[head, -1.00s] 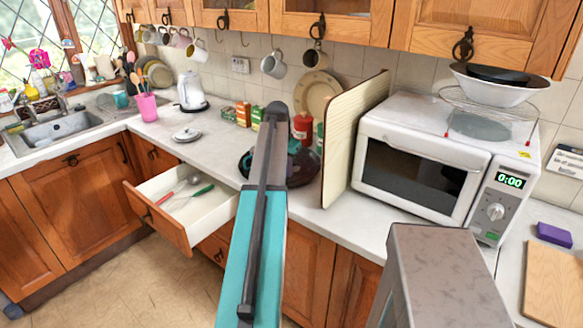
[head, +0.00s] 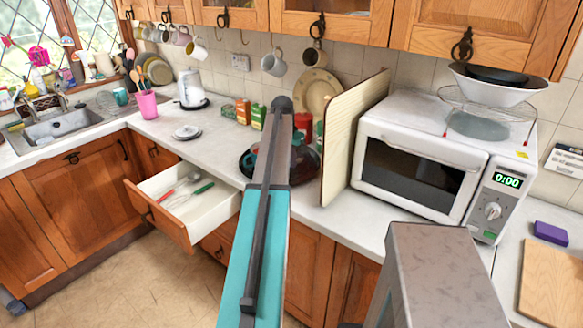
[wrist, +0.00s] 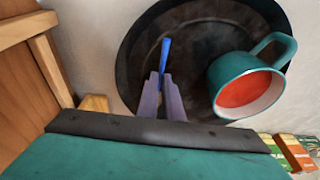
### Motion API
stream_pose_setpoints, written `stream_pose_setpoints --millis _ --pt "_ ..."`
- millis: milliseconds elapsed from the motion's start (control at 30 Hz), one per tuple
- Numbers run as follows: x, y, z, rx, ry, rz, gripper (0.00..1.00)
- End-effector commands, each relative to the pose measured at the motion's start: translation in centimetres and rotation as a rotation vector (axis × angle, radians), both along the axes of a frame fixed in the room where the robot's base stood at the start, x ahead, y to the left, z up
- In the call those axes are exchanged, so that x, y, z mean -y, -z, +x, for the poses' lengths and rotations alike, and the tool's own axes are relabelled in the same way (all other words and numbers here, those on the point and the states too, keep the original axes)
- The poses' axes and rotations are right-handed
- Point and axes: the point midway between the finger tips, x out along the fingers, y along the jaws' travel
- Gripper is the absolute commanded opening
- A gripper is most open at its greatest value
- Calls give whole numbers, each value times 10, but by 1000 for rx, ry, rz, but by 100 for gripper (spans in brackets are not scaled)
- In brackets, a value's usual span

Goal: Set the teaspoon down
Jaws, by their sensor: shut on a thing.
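In the wrist view, my gripper (wrist: 163,84) is shut on the teaspoon (wrist: 165,50), of which a slim blue part shows between and beyond the fingertips. The rest of the spoon is hidden. It is over a dark round surface (wrist: 135,70); whether it touches that surface I cannot tell. A teal mug (wrist: 226,72) with a red-orange inside stands on the dark surface, to the right of the fingers. In the head view, my arm hides the gripper and the spoon, and part of the dark round surface (head: 310,166) shows beside the arm.
An open drawer (head: 160,228) left of my arm holds red-handled and green-handled utensils. A tall ribbed board (head: 350,140) and a microwave (head: 420,150) stand to the right. Small boxes (head: 243,111) stand behind the dark surface. The counter (head: 215,150) left of it is mostly clear.

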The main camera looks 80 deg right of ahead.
Motion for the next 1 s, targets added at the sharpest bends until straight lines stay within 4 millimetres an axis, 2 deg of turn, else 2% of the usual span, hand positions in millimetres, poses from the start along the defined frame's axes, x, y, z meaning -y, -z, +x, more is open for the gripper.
stream_pose_setpoints --millis 133,500,967,1000 --pt "10 0 -1 0 0 1 0" --pt "7 34 -1 0 -1 0 0" --pt "7 39 0 0 -1 0 0" --pt "7 39 0 0 -1 0 9"
